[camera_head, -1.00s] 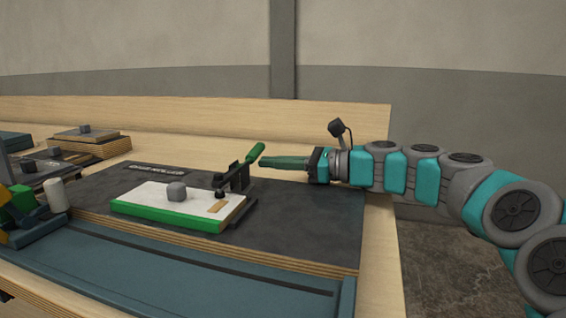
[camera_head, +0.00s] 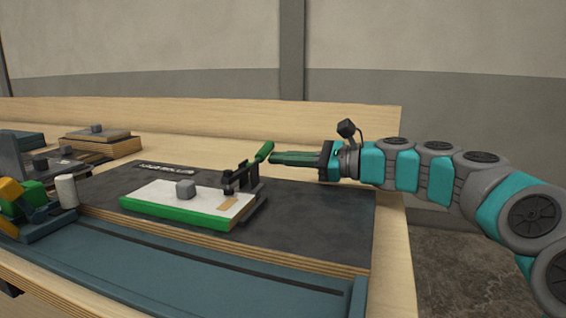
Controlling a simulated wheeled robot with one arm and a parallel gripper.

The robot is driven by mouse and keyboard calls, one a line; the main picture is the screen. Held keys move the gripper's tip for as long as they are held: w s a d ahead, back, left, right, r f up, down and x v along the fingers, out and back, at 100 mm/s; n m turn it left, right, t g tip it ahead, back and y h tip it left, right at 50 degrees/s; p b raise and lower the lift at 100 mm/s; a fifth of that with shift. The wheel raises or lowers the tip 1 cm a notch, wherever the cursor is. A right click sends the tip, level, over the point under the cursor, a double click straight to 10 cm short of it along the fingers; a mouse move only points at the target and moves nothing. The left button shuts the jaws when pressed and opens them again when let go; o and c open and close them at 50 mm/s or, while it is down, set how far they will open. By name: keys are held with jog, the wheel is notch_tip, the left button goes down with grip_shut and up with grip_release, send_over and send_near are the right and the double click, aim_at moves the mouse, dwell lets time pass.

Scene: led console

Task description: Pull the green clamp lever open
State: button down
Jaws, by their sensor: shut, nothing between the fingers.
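The clamp (camera_head: 238,182) is a dark toggle fixture at the right end of a white-topped green board (camera_head: 165,206). Its green lever (camera_head: 264,152) slants up and to the right from the dark clamp body. My gripper (camera_head: 272,157) comes in from the right with its long green fingers together and nothing between them. The fingertips are right beside the lever in the picture. I cannot tell whether they touch it.
The board lies on a dark mat panel (camera_head: 320,225) on a wooden bench. A grey cube (camera_head: 185,188) sits on the board. A white cylinder (camera_head: 66,191) and yellow and green blocks stand at the left. A blue-grey rail (camera_head: 200,262) runs along the front.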

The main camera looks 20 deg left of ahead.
jog(key=shift+s+r+n+b, duration=0.1)
jog(key=shift+r+n+b, duration=0.25)
jog(key=shift+n+b, duration=0.25)
jog(key=r+n, duration=0.1)
jog(key=n, duration=0.1)
jog(key=shift+s+r+n+b, duration=0.15)
jog(key=shift+r+n+b, duration=0.15)
jog(key=shift+r, duration=0.1)
jog(key=shift+s+d+r+n+t+y+b, duration=0.15)
jog(key=shift+s+r+n+b, duration=0.5)
jog(key=shift+n, duration=0.6)
jog(key=shift+s+r+n+t+y+b, duration=0.1)
jog(key=shift+s+r+n+b, duration=0.55)
jog(key=shift+n, duration=0.55)
jog(key=shift+s+d+r+n+t+y+b, duration=0.15)
jog(key=shift+s+r+n+b, duration=0.55)
jog(key=shift+n, duration=0.55)
jog(key=shift+r, duration=0.2)
